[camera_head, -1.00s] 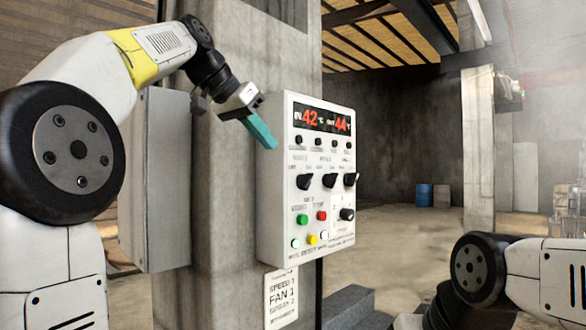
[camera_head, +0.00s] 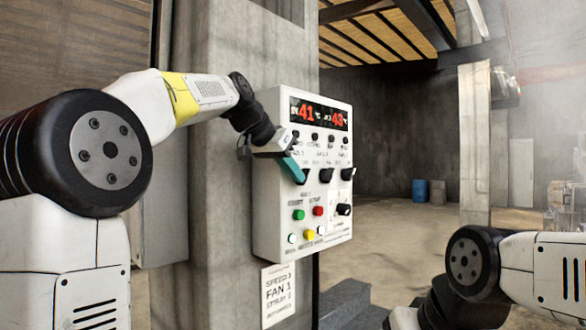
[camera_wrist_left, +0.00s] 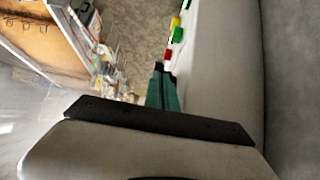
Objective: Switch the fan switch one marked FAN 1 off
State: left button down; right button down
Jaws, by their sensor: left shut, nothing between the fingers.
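The white control box (camera_head: 262,200) is on a concrete pillar, with a red 41 and 43 display at its top. A row of large black knobs crosses its middle: a left knob (camera_head: 301,177), a middle knob (camera_head: 325,175) and a right knob (camera_head: 347,174). Their labels are too small to read, so I cannot tell which is FAN 1. My left gripper (camera_head: 296,170) is shut and empty, its teal fingertips at the left knob and partly covering it; contact is unclear. The left wrist view shows the teal fingers (camera_wrist_left: 163,92) beside a dark knob (camera_wrist_left: 158,67). My right gripper is not visible.
Small black knobs (camera_head: 315,137) sit above the large row. A green button (camera_head: 299,214), a red button (camera_head: 318,211) and another black knob (camera_head: 344,209) lie below. Floor to the right is open.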

pick_arm(q)
jog(key=shift+s+a+f+t+h, duration=0.15)
jog(key=shift+f+t+h, duration=0.2)
jog(key=shift+t+h, duration=0.3)
dwell(0.4)
jog(key=shift+w+d+f+t+h, duration=0.15)
jog(key=shift+f+t+h, duration=0.1)
jog(key=shift+f, duration=0.4)
jog(key=shift+w+d+f+t+h, duration=0.1)
jog(key=shift+f+t, duration=0.1)
jog(key=shift+f, duration=0.45)
jog(key=shift+w+d+f, duration=0.4)
jog(key=shift+w+f, duration=0.05)
jog(key=shift+f, duration=0.25)
jog(key=shift+r, duration=0.15)
dwell(0.7)
